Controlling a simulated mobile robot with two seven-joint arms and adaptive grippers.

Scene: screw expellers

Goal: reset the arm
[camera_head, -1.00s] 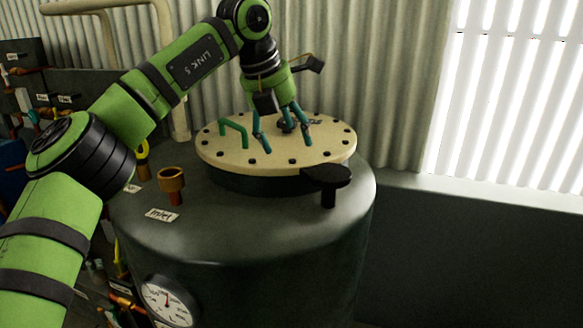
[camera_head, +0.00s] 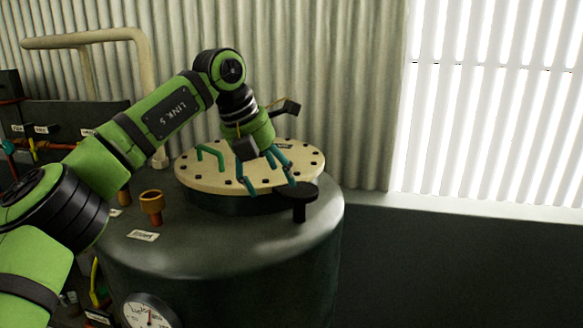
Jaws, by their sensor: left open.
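My left arm (camera_head: 165,108) comes in from the left and bends down over the tank. My left gripper (camera_head: 268,186) points down with its teal fingers spread; it is open, and I see nothing between them. Its fingertips are over the front part of the cream round lid (camera_head: 204,178), just left of the black flat-topped knob (camera_head: 296,191). I cannot tell whether the fingertips touch the lid. My right gripper is not in view.
The dark tank (camera_head: 230,255) carries the lid, with a green handle (camera_head: 212,153) on it. A corrugated wall (camera_head: 330,90) stands behind. Free space lies right of the tank.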

